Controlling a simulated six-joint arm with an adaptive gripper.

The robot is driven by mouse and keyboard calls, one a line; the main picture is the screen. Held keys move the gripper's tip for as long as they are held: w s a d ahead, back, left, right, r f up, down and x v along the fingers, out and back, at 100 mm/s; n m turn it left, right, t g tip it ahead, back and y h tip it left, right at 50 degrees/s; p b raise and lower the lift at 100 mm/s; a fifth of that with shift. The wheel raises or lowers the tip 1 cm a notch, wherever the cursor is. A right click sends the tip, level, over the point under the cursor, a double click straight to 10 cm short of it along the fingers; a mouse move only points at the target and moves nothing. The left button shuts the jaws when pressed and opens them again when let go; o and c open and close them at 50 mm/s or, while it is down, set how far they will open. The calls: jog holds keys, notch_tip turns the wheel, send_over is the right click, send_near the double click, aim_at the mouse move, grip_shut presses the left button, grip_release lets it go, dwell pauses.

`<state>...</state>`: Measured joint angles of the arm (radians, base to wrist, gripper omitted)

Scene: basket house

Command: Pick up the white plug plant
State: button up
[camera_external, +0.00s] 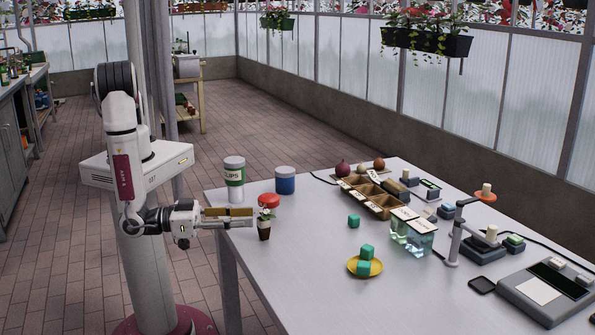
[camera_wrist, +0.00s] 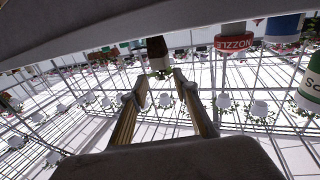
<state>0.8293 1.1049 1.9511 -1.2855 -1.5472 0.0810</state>
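The white plug plant (camera_external: 264,232) stands upright at the table's near left edge, a small dark pot with green leaves and a white bloom. In the wrist view, which looks upside down, the plant (camera_wrist: 157,52) hangs from the top, just beyond my fingertips and roughly centred between them. My gripper (camera_external: 252,217) is level, pointing right, with its tips close to the plant's left side. In the wrist view my gripper (camera_wrist: 160,85) has two fingers spread apart with nothing between them. Whether a tip touches the plant cannot be told.
A white and green canister (camera_external: 234,180) and a blue jar (camera_external: 285,181) stand further back.

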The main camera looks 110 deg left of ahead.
aim_at(263, 213)
jog(key=shift+w, duration=0.2)
jog(key=shift+a+x, duration=0.15)
jog(key=shift+x, duration=1.15)
jog(key=shift+a+x, duration=0.15)
jog(key=shift+x, duration=1.15)
jog(key=shift+s+d+r, duration=0.1)
jog(key=shift+s+r, duration=0.05)
jog(key=c, duration=0.7)
